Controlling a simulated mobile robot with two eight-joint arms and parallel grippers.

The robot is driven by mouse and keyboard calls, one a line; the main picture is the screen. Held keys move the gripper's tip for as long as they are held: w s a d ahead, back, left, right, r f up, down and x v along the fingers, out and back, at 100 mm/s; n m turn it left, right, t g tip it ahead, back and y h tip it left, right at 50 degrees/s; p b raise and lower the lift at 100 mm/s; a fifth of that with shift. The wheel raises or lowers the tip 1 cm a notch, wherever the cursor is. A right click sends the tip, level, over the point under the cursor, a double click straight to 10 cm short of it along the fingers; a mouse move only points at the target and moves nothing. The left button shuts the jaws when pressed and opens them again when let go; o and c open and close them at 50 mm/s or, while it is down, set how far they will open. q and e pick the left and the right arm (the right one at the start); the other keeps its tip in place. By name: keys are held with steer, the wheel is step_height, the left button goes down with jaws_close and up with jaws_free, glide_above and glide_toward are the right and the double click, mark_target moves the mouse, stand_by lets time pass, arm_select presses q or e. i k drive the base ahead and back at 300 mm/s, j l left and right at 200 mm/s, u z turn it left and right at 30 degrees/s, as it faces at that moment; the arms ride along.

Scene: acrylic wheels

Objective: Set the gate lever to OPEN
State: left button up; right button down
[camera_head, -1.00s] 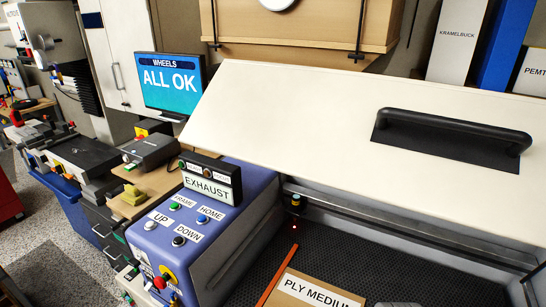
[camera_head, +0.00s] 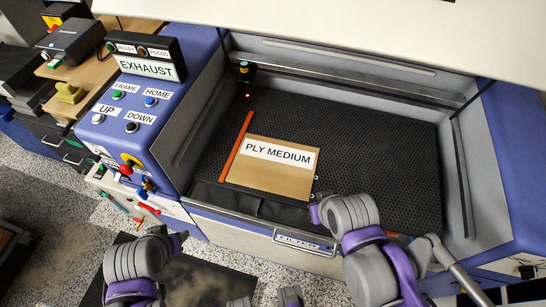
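Small coloured fittings show on the lower front of the blue laser machine's left side. I cannot tell which of these is the gate lever, and no OPEN marking is readable. My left arm shows at the bottom left, below and apart from the red handle. My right arm shows at the bottom, right of centre, in front of the machine bed. I cannot make out the jaws of either gripper.
The machine bed (camera_head: 390,150) stands open with a PLY MEDIUM board (camera_head: 268,180) and an orange strip (camera_head: 237,146) on it. An EXHAUST box (camera_head: 147,67) tops the button panel. A red emergency stop (camera_head: 126,169) is above the fittings.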

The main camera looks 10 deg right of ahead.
mark_target(158, 213)
steer(key=u, duration=1.25)
